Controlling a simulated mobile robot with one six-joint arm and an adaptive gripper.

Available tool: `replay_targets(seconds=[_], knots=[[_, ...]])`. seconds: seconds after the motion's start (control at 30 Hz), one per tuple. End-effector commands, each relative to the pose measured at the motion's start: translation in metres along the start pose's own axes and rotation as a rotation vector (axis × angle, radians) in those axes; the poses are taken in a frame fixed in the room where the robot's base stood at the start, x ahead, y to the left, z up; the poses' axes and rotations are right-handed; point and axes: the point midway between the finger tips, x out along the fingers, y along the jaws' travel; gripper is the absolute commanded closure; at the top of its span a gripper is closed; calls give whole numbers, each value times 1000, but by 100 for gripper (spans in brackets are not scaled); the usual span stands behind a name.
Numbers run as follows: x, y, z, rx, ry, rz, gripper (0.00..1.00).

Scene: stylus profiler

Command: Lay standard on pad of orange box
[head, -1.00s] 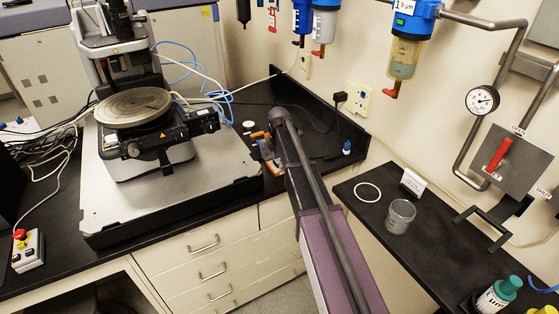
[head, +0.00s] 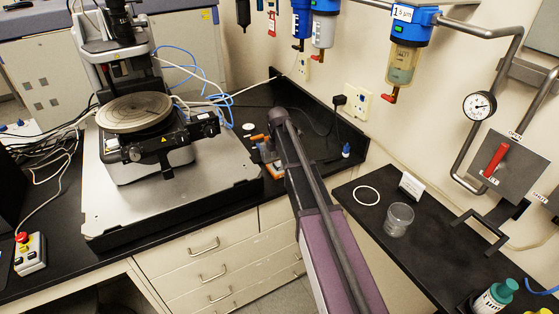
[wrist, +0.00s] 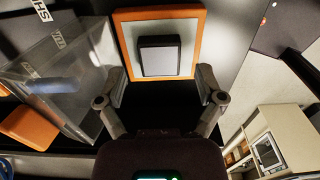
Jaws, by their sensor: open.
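The standard (wrist: 160,55), a dark-edged square with a grey face, lies on the pale pad (wrist: 128,38) of the orange box (wrist: 122,62) in the wrist view. A pale margin of pad shows around it. My gripper (wrist: 160,88) is open and empty. Its two fingers are spread on either side near the box's front edge, and the standard is apart from both. In the head view, my arm hides most of this spot; a bit of orange (head: 274,172) shows beside it.
A clear box with lettering (wrist: 55,75) stands close left of my gripper, with an orange block (wrist: 30,127) beside it. In the head view, the profiler's round stage (head: 135,112) stands left. A glass beaker (head: 399,219) and white ring (head: 366,195) are on the right bench.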

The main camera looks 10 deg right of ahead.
Motion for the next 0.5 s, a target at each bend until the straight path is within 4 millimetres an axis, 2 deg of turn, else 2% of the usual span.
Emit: replay_targets(seconds=[0.03,0.5], knots=[[-8,0,0,0,0,0,13],[-48,0,0,-1,0,0,13]])
